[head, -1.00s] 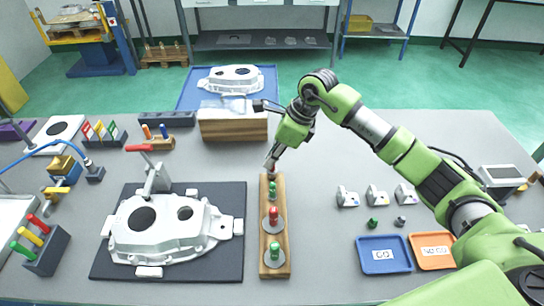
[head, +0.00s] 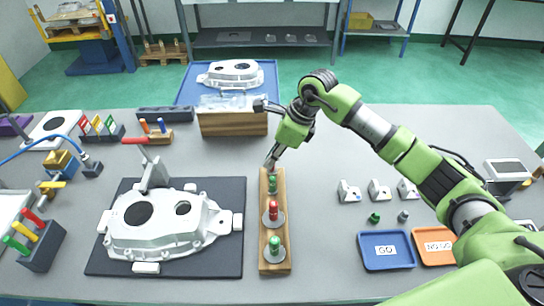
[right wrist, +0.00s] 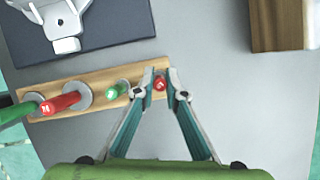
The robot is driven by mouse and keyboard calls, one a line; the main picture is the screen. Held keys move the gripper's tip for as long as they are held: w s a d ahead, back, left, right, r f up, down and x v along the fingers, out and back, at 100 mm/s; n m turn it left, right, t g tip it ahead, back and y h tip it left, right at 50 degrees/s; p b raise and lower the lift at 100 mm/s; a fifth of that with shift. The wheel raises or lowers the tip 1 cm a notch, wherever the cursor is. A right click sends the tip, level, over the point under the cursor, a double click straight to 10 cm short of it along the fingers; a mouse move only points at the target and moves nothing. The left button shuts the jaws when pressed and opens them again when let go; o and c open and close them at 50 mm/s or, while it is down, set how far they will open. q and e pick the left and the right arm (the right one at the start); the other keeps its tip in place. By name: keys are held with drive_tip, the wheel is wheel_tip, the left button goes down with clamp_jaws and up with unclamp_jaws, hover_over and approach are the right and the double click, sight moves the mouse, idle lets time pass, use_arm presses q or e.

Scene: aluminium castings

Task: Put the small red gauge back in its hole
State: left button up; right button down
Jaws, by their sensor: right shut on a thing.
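The small red gauge (right wrist: 160,83) stands between the fingertips of my right gripper (right wrist: 160,90), which is shut on it. In the head view my right gripper (head: 270,163) points down at the far end of the wooden gauge block (head: 266,244) and mostly hides the gauge. The gauge is over that end of the block; I cannot tell how deep it sits in its hole. Beside it on the block stand a small green gauge (head: 273,186), a large red gauge (head: 274,211) and a large green gauge (head: 275,246). My left gripper is not in view.
Left of the block, a casting (head: 165,228) lies on a dark mat (head: 235,255). A wooden box (head: 232,124) stands behind. To the right are small metal parts (head: 349,191), a blue tray (head: 386,267) and an orange tray (head: 431,259).

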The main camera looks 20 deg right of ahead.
drive_tip(key=shift+f, duration=0.35)
drive_tip(key=c, duration=2)
unclamp_jaws()
drive_tip(key=shift+r, duration=0.1)
drive_tip(key=v, duration=1.2)
